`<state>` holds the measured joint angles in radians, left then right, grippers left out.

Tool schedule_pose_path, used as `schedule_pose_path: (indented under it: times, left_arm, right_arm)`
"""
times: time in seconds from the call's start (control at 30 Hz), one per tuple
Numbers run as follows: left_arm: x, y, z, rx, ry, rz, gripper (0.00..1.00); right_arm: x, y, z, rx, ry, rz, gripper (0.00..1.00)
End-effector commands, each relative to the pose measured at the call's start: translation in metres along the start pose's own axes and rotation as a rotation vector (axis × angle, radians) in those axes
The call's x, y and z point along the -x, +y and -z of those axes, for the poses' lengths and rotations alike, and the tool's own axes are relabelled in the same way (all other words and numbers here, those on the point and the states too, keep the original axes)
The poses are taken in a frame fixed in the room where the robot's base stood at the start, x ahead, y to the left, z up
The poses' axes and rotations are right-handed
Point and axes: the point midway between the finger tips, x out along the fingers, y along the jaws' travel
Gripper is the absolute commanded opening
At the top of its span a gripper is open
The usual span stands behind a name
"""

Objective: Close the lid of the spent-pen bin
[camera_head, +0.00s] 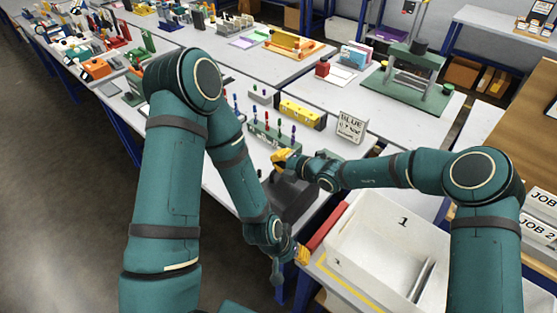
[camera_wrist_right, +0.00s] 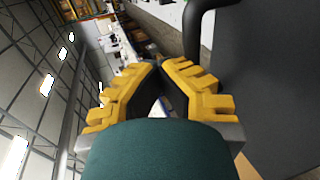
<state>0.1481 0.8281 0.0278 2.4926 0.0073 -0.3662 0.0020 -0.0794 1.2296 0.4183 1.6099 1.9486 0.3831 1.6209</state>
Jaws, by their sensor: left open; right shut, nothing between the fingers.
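A dark grey box (camera_head: 294,198), which looks like the spent-pen bin, stands at the near edge of the table, partly hidden by my arms. I cannot clearly tell its lid from its body or how far open it is. In the right wrist view a large dark grey panel (camera_wrist_right: 275,85) fills the right side, with a bent dark bar (camera_wrist_right: 193,30) beside the fingers. My right gripper (camera_head: 281,159) is shut and empty at the far side of the box, and its yellow fingers (camera_wrist_right: 162,68) meet. My left gripper (camera_head: 302,255) is open, low in front of the table.
A white bin marked 1 (camera_head: 385,235) and a red bar (camera_head: 326,220) are right of my left gripper. A pen rack (camera_head: 268,138), a yellow block (camera_head: 302,113) and a lettered sign (camera_head: 351,126) stand behind the dark box. Open floor (camera_head: 60,200) lies left.

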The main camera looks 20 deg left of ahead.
Motion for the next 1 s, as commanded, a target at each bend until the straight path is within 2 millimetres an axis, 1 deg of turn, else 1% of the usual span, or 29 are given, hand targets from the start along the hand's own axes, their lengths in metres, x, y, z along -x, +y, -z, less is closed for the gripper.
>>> schedule_pose_path:
  times: [0.03, 0.07, 0.17, 0.37, 0.4, 0.47, 0.6, 0.7, 0.8, 1.0]
  left_arm:
    - [0.004, 0.001, 0.001, 0.000, 0.000, -0.001, 0.44]
    - [0.007, 0.002, 0.001, 0.000, 0.000, -0.001, 0.44]
    - [0.019, 0.006, 0.002, 0.000, 0.000, -0.003, 0.44]
    - [0.044, 0.015, 0.006, -0.002, -0.002, -0.006, 0.44]
    - [0.039, 0.014, 0.005, -0.003, -0.001, -0.006, 0.44]
    - [0.037, 0.013, 0.005, -0.002, -0.001, -0.006, 0.44]
    - [0.038, 0.013, 0.005, -0.002, -0.002, -0.006, 0.44]
    - [0.039, 0.014, 0.005, -0.003, -0.002, -0.006, 0.44]
    - [0.041, 0.015, 0.006, -0.003, -0.002, -0.006, 0.44]
    - [0.042, 0.015, 0.006, -0.003, -0.002, -0.006, 0.44]
  right_arm:
    - [0.002, -0.007, 0.004, -0.006, 0.007, 0.022, 0.00]
    - [0.004, -0.005, 0.003, -0.006, 0.007, 0.021, 0.00]
    - [0.012, 0.007, 0.002, -0.006, 0.007, 0.017, 0.00]
    - [0.032, 0.039, -0.004, 0.002, 0.002, 0.000, 0.00]
    - [0.036, 0.045, -0.005, 0.004, 0.001, -0.002, 0.00]
    - [0.043, 0.056, -0.005, 0.004, 0.000, -0.003, 0.00]
    - [0.058, 0.082, -0.005, 0.004, 0.000, -0.004, 0.00]
    - [0.067, 0.097, -0.006, 0.004, 0.000, -0.004, 0.00]
    - [0.073, 0.109, -0.006, 0.004, 0.000, -0.005, 0.00]
    - [0.079, 0.119, -0.006, 0.003, 0.001, -0.005, 0.00]
